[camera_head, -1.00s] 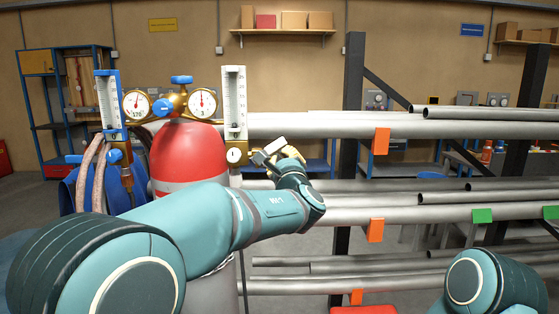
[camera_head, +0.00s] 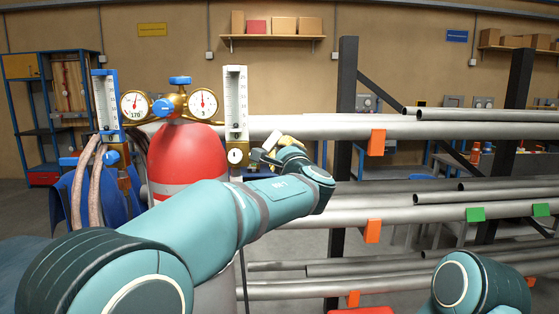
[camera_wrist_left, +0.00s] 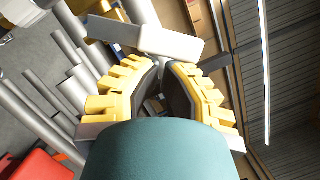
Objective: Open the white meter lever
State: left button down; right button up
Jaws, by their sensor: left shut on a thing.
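The white meter (camera_head: 236,105) is an upright gauge tube on the right of the red cylinder (camera_head: 187,155), with a small round dial at its foot. Its white lever (camera_head: 269,142) sticks out to the right of that foot and slants upward. My left gripper (camera_head: 280,145) has its yellow fingers at the lever. In the left wrist view, the pale lever (camera_wrist_left: 170,42) crosses at the tips of my left gripper (camera_wrist_left: 165,66), which is shut on it. The fingertips are partly hidden behind the lever. My right gripper is out of view; only part of that arm shows.
A blue meter (camera_head: 107,105) with hoses stands on the left of the cylinder. Two round gauges and a blue knob (camera_head: 180,81) sit on top of it. A rack of grey pipes (camera_head: 350,128) with orange and green tags lies close behind and right of my left gripper.

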aim_at(272, 138)
pick_arm(q)
jog(key=shift+a+r+n+g+b, duration=0.3)
jog(key=shift+a+r+n+b, duration=0.15)
jog(key=shift+n, duration=0.75)
jog(key=shift+a+r+n+g+b, duration=0.3)
jog(key=shift+r+n+b, duration=0.15)
jog(key=shift+n, duration=0.75)
jog(key=shift+a+r+n+g+b, duration=0.35)
jog(key=shift+r+n, duration=0.2)
jog(key=shift+n, duration=0.65)
jog(key=shift+a, duration=0.1)
